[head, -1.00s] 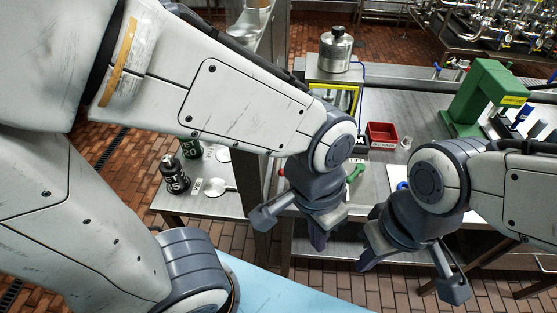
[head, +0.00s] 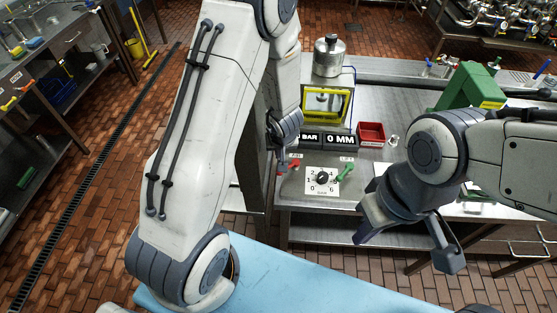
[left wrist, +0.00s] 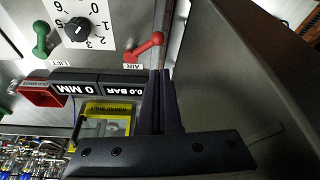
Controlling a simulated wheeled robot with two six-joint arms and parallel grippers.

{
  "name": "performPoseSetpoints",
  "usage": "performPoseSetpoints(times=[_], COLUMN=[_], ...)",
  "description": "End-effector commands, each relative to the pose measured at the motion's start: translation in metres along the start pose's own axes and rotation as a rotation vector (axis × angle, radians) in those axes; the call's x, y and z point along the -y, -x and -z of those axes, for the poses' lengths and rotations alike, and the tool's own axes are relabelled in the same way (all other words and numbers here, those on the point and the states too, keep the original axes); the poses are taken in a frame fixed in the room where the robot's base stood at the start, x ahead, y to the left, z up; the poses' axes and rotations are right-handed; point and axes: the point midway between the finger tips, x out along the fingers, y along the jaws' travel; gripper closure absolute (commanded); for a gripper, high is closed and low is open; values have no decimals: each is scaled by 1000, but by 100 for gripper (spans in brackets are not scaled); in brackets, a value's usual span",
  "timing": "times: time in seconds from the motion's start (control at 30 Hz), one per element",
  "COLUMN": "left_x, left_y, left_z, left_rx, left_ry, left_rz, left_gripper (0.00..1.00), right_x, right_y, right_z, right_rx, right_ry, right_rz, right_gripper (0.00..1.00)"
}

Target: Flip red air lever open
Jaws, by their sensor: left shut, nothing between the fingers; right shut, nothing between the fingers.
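My right gripper (head: 363,237) is shut and empty in front of the bench, right of the panel.
A green LIFT lever (head: 346,170) and a black dial (head: 322,178) are on the same panel. Displays reading BAR and 0 MM (head: 340,140) stand behind it, below a yellow-framed press (head: 327,103). A red bin (head: 371,134) and a green stand (head: 468,88) are to the right.

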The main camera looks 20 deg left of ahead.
Motion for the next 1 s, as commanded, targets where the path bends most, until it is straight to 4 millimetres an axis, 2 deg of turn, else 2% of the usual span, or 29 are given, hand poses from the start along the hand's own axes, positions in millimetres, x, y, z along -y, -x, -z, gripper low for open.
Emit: performPoseSetpoints(times=[0.23, 0.5, 0.7, 0.83, 1.0], left_x=[0, 0, -1, -1, -1], left_y=[-8, -56, -85, -96, -100], left_z=[-1, -2, -1, -1, 0], left_rx=[1, 2, 1, 1, 0], left_ry=[0, 0, -2, -1, -1], left_rz=[-1, -1, -2, -2, -2], left_gripper=[100, 100, 100, 100, 100], right_x=[0, -2, -3, -3, -3], right_y=[-6, -30, -40, -42, -43], right_z=[0, -2, -2, -2, -2], right_rx=[0, 0, 0, 0, 0], right_ry=[0, -1, -3, -4, -4], right_rz=[0, 0, 0, 0, 0], right_gripper=[100, 100, 100, 100, 100])
